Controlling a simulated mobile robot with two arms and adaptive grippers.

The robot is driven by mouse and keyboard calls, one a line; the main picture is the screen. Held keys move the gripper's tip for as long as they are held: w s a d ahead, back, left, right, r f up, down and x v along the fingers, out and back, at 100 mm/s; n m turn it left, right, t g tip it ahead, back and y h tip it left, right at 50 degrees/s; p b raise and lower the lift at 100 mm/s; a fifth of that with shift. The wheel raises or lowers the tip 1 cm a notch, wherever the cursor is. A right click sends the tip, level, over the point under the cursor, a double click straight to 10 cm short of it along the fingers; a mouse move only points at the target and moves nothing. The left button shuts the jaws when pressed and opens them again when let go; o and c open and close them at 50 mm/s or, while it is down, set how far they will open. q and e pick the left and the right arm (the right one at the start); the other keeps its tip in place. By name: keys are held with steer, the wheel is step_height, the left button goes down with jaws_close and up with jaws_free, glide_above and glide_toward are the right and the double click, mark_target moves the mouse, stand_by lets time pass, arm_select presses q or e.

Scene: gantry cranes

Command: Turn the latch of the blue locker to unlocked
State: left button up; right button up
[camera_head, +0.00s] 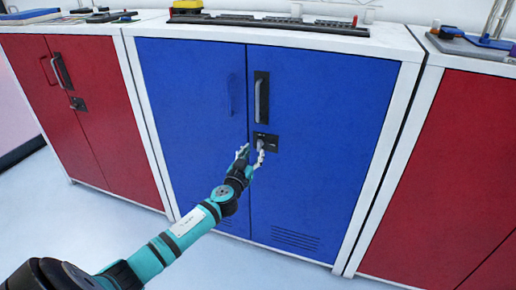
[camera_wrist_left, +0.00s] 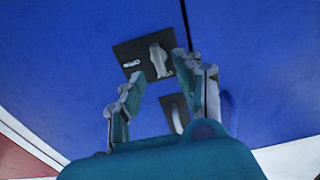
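The blue locker (camera_head: 320,120) stands in the middle of the head view with both doors closed. My left gripper (camera_head: 252,152) is open in front of the latch. In the left wrist view the latch knob (camera_wrist_left: 158,61) shows beyond the fingertips, closer to the right-hand finger, and the open left gripper (camera_wrist_left: 154,74) is empty. I cannot tell whether a finger touches the knob. My right gripper is in neither view.
Red lockers stand to the left (camera_head: 100,110) and right (camera_head: 440,170) of the blue one. A white countertop (camera_head: 385,40) with trays and small items runs along their tops. The floor (camera_head: 70,230) in front is clear.

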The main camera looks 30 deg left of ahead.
mark_target(258, 146)
arm_select(q)
steer(key=shift+x, duration=2.25)
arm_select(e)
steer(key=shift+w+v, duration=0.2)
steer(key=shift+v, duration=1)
arm_select(q)
steer(key=shift+c, duration=0.2)
steer(key=c, duration=0.7)
jaws_close()
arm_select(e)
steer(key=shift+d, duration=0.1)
